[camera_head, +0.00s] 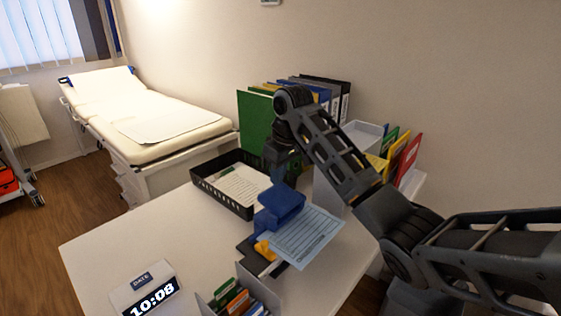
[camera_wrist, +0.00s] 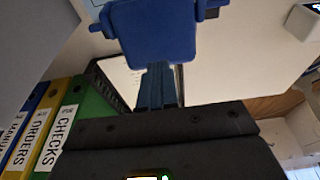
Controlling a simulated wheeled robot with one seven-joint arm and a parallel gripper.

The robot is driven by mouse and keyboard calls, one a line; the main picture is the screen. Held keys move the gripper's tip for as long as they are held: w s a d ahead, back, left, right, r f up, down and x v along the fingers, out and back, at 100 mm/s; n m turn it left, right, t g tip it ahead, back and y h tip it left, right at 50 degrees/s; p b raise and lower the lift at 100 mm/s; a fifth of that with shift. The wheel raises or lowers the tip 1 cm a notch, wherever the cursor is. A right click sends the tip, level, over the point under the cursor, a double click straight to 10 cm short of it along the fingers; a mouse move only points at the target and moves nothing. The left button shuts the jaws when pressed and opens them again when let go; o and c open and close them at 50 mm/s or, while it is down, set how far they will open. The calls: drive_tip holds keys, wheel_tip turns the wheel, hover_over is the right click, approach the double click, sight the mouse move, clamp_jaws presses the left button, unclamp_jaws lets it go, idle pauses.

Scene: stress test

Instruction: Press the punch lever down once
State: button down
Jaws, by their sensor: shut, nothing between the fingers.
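The punch has a broad blue lever (camera_head: 280,203) above a dark base, with a yellow part (camera_head: 263,250) at its near side. A light-blue lined sheet (camera_head: 303,240) lies at the punch, its far-left edge hidden under the lever. In the wrist view the blue lever (camera_wrist: 160,35) is just beyond my fingertips. My gripper (camera_head: 284,176) points down at the far edge of the lever, and its fingers (camera_wrist: 157,75) are shut together and empty. I cannot tell whether the fingertips touch the lever.
A black tray (camera_head: 212,196) with papers stands left of my gripper. Binders (camera_head: 256,120) stand at the back by the wall. A clock (camera_head: 147,293) reading 10:08 and an organizer (camera_head: 240,290) with colored items stand at the front. The left of the desk (camera_head: 130,235) is clear.

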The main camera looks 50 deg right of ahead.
sight(270, 188)
drive_tip(key=shift+x, duration=1.45)
drive_tip(key=shift+w+a+f+p, duration=0.15)
drive_tip(key=shift+w+f+p, duration=0.1)
drive_tip(key=shift+w+p, duration=0.25)
drive_tip(key=shift+w+f, duration=0.15)
drive_tip(key=shift+f, duration=0.4)
drive_tip(key=shift+p, duration=0.35)
drive_tip(key=shift+r+p, duration=0.3)
drive_tip(key=shift+r, duration=0.05)
drive_tip(key=w+p+v, duration=0.1)
drive_tip(key=w+v, duration=0.2)
drive_tip(key=v, duration=1)
drive_tip(key=shift+r, duration=0.6)
